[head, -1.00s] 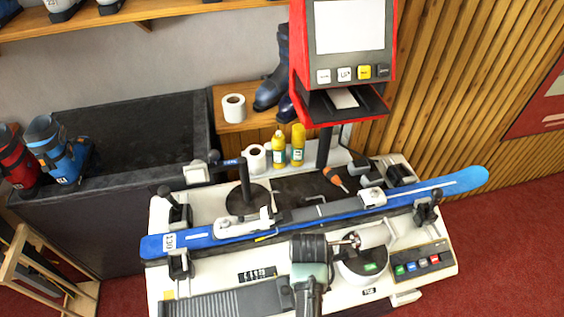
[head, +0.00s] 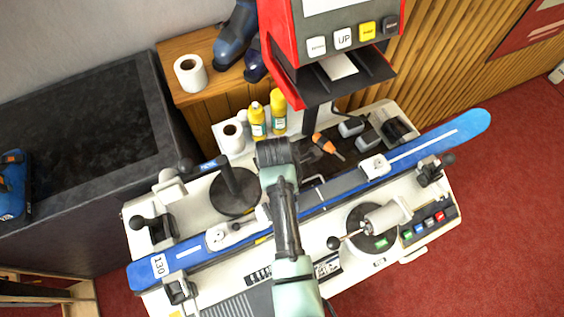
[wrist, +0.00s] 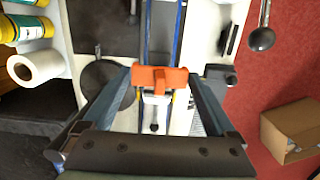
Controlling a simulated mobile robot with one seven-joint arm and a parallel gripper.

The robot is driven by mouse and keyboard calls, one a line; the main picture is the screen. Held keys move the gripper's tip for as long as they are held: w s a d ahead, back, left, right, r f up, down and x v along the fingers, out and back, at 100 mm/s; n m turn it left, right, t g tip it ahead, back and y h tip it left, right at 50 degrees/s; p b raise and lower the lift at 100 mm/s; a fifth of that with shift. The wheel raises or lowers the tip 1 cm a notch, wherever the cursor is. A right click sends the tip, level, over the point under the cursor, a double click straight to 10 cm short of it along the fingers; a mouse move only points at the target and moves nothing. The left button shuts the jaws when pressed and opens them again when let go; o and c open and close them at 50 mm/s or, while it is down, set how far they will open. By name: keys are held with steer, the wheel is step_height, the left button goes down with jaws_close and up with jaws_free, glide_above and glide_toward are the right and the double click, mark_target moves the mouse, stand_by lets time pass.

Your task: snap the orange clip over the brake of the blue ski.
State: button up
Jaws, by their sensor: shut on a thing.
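The blue ski (head: 445,138) lies along the bench, held by clamps, with white binding parts on top. It shows in the wrist view as blue edges (wrist: 147,45) running away from me. The orange clip (wrist: 160,79) is between the fingertips of my gripper (wrist: 160,82), which is shut on it. In the wrist view the clip overlaps the ski, just beyond a white binding part (wrist: 155,104); I cannot tell if it touches. The brake is not clearly made out. In the head view my arm hides the clip and fingertips.
The white bench (head: 340,275) carries a black post on a disc (head: 235,190), a ball-ended lever (head: 335,243), clamps and a screwdriver (head: 327,145). A red-framed machine (head: 275,65) rises at the back.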

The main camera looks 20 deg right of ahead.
steer(key=shift+f+b, duration=2.7)
steer(key=shift+b, duration=0.1)
steer(key=shift+f+b, duration=0.4)
steer(key=shift+f, duration=0.35)
steer(key=o, duration=0.8)
steer(key=c, duration=0.9)
steer(key=shift+p, duration=0.3)
steer(key=shift+c, duration=0.2)
steer(key=shift+f+b, duration=1.45)
steer(key=shift+f, duration=0.55)
